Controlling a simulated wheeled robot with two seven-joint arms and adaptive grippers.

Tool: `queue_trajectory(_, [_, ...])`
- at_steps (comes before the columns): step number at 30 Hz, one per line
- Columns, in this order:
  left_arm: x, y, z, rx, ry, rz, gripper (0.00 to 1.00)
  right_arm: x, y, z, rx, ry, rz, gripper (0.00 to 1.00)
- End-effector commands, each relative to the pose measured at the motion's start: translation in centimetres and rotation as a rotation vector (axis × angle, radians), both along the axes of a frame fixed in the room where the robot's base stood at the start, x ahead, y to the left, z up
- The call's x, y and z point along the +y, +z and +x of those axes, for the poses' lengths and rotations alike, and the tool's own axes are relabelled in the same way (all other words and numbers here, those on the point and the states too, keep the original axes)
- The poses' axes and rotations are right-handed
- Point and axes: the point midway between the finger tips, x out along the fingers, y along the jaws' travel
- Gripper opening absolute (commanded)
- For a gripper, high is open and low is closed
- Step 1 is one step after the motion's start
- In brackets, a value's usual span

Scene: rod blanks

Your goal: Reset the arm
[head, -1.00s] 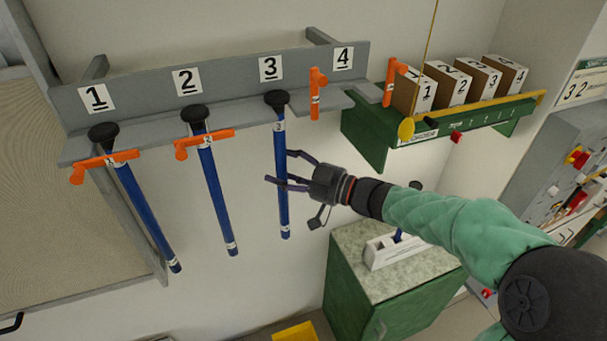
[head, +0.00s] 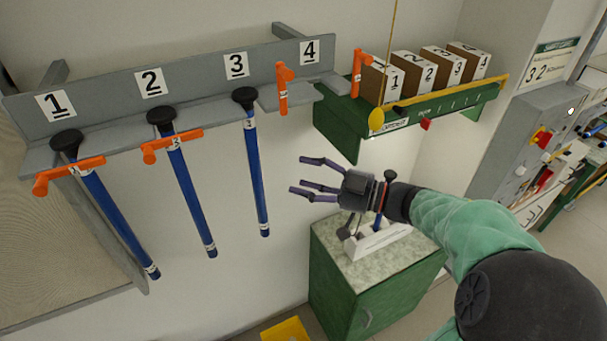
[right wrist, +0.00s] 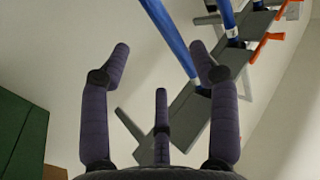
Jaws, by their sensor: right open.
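My right gripper (head: 318,178) is open and empty, in front of the wall, to the right of the third blue rod (head: 257,180) and apart from it. Its three dark fingers (right wrist: 162,110) show spread in the right wrist view with nothing between them. Three blue rods with black tops hang upright from the grey rack (head: 110,92) in slots 1, 2 and 3. The first rod (head: 118,222) and second rod (head: 192,195) have orange latches across them. Slot 4 holds no rod. My left gripper is not in view.
A green cabinet (head: 350,285) with a white holder (head: 378,243) on top stands below my right gripper. A green shelf (head: 440,112) with numbered boxes is at the upper right. A yellow tag (head: 376,121) hangs on a cord. A yellow bin (head: 286,330) sits on the floor.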

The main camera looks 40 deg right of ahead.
Motion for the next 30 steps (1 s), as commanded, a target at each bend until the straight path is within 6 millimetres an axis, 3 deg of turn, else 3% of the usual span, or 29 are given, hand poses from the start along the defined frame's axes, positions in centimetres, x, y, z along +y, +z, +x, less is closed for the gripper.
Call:
queue_trajectory(9, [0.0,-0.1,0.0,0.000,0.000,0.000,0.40,-0.1,-0.2,-0.1,-0.001,-0.001,0.003,0.61])
queue_trajectory(14, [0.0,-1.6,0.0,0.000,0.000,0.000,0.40,-0.8,-2.8,1.7,-0.006,-0.034,0.048,0.61])
queue_trajectory(17, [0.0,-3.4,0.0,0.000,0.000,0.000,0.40,-1.6,-6.4,4.2,-0.001,-0.084,0.106,0.61])
queue_trajectory(23, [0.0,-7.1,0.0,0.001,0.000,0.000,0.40,-2.4,-16.2,9.4,0.079,-0.205,0.223,0.61])
queue_trajectory(30, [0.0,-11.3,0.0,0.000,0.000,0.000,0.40,-0.4,-30.5,13.8,0.292,-0.324,0.310,0.61])
